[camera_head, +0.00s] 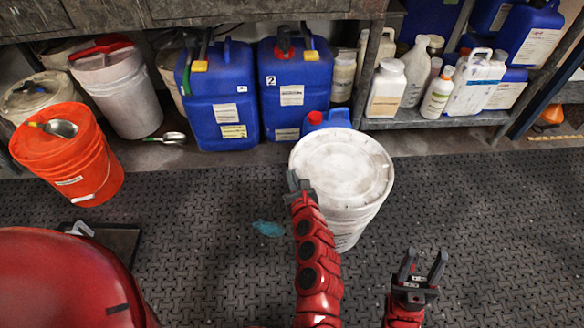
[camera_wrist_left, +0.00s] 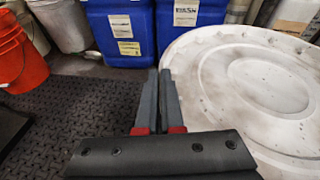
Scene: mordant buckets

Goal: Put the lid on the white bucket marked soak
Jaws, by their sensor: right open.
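The white bucket (camera_head: 352,222) stands upright on the dark floor mat, with faint markings low on its front that I cannot read. A round, stained white lid (camera_head: 342,168) lies on its top, covering the mouth; I cannot tell whether it is pressed down all round. The lid also fills the right of the left wrist view (camera_wrist_left: 255,85). My left gripper (camera_head: 293,180) is at the bucket's left edge, beside the lid's rim. In the left wrist view its fingers (camera_wrist_left: 160,75) are together with nothing visible between them. My right gripper (camera_head: 423,265) is open and empty, right of the bucket.
Blue canisters (camera_head: 295,85) stand close behind the bucket, under a shelf. An orange bucket (camera_head: 75,165) with a scoop on top and another white bucket (camera_head: 118,90) stand at left. White bottles (camera_head: 387,88) line the low shelf at right. The mat (camera_head: 490,210) at right is clear.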

